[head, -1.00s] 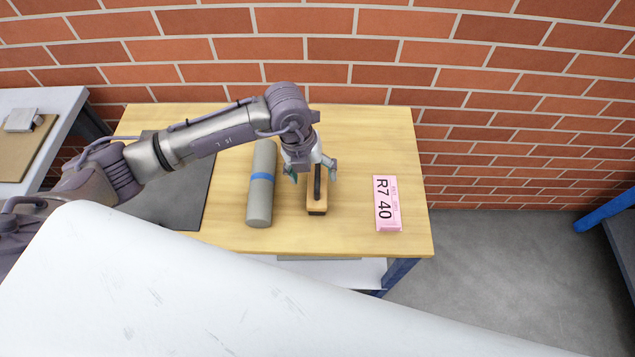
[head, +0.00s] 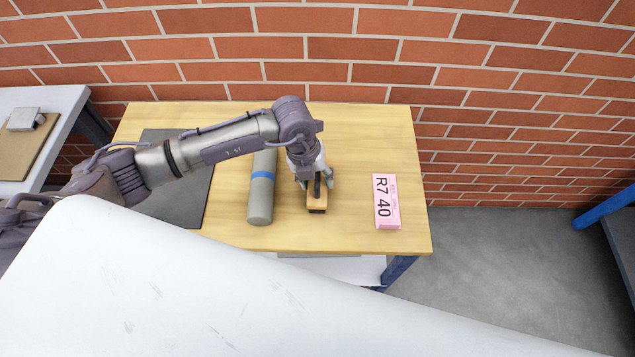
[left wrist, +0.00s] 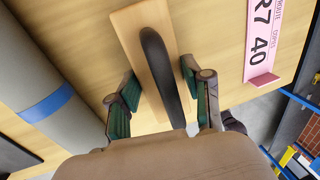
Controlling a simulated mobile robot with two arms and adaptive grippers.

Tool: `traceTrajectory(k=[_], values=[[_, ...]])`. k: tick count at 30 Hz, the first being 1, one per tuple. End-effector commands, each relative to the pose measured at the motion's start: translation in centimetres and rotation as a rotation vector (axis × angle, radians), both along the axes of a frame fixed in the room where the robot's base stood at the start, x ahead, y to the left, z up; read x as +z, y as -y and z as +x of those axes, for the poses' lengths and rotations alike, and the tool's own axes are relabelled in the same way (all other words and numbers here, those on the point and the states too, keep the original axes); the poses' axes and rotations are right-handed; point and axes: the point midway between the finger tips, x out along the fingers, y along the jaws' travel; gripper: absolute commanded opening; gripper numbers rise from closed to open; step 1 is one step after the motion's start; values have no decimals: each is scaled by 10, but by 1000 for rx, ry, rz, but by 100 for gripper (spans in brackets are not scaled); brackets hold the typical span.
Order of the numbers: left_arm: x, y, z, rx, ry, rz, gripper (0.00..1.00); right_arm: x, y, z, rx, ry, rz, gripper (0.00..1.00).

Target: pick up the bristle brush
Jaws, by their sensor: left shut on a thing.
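The bristle brush (head: 317,203) has a pale wooden block and a black handle along its top. It lies on the wooden table, and my left gripper (head: 317,184) is down over it from above. In the left wrist view the brush (left wrist: 130,40) lies between the two green-padded fingers of my left gripper (left wrist: 158,92). The left gripper is shut on the brush. The bristles are hidden. My right gripper is not in view.
A grey roll with a blue band (head: 260,205) lies left of the brush. A pink R7 40 sign (head: 387,202) stands to the right. A dark mat (head: 190,205) lies at the left of the table (head: 350,235). A brick wall stands behind.

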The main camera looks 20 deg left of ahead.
Motion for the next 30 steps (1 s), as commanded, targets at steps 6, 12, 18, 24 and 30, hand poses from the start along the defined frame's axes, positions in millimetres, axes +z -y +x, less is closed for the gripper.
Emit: traceTrajectory(k=[6,12,18,24,30], values=[[3,0,1,0,2,-1,8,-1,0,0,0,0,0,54],[20,0,2,-1,6,-1,8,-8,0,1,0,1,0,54],[50,18,-12,-8,4,-4,8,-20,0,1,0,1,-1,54],[78,53,-39,-7,5,-5,8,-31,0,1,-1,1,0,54],[99,80,-61,-4,3,-3,8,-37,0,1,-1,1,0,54]])
